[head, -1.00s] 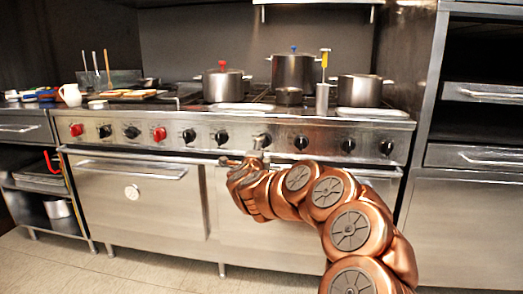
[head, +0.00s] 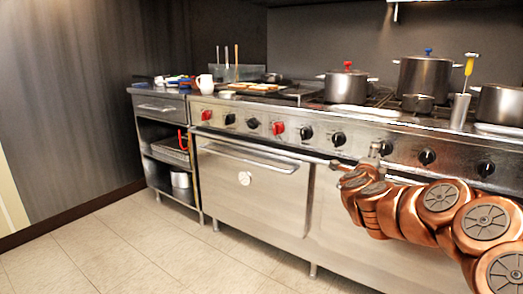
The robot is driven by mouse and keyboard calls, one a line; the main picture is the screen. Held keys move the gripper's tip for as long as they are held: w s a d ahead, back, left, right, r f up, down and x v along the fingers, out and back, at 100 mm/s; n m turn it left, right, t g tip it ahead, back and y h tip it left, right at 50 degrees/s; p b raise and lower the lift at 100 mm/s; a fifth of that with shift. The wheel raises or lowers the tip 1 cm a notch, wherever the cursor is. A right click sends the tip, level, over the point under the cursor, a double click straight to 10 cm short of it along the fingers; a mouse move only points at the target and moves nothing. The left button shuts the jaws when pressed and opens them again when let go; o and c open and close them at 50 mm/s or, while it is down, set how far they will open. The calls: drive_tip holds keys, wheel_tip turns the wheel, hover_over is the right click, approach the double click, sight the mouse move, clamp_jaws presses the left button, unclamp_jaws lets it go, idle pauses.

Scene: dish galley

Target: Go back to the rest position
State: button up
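My gripper (head: 362,160) is at the end of my copper-coloured arm, on the right side of the head view. It is in front of the stove's knob panel. The gripper is small and seen from behind, so I cannot tell whether its fingers are open or shut. I see no object in it. The stove (head: 250,175) stands beyond the arm, with its steel oven doors shut.
Pots with a red-knobbed lid (head: 346,86) and a blue-knobbed lid (head: 424,76) stand on the stove. A white mug (head: 205,84) is near the left counter (head: 160,103). An open shelf unit holds a pot (head: 181,179). The tiled floor (head: 130,240) at left is clear.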

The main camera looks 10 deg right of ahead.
drive_tip(key=a+r+n+t+y+p, duration=0.1)
drive_tip(key=a+r+n+y+p, duration=0.5)
drive_tip(key=a, duration=0.4)
drive_tip(key=a+r+n+t+y+p, duration=0.2)
drive_tip(key=a+r+n+y+p, duration=0.2)
drive_tip(key=a+r, duration=0.4)
drive_tip(key=s+a+r+n+g+y+p, duration=0.1)
drive_tip(key=s+a+n+g+y+p, duration=0.4)
drive_tip(key=s+a+n+p, duration=0.65)
drive_tip(key=s+a+f+n+g+p, duration=0.1)
drive_tip(key=s+a+g+p, duration=0.15)
drive_tip(key=s, duration=0.55)
drive_tip(key=s+a+n+g+p, duration=0.1)
drive_tip(key=s+g+p, duration=0.25)
drive_tip(key=s, duration=0.55)
drive_tip(key=s+d+r+n+g+h+p, duration=0.1)
drive_tip(key=s+d+g+p, duration=0.3)
drive_tip(key=s, duration=0.7)
drive_tip(key=s+d+r+n+g+h+p, duration=0.1)
drive_tip(key=s+d+g+h+p, duration=0.2)
drive_tip(key=s, duration=0.8)
drive_tip(key=shift+s+d+r+g+p, duration=0.3)
drive_tip(key=shift+d+r+g+p, duration=0.15)
drive_tip(key=shift+d+p, duration=0.2)
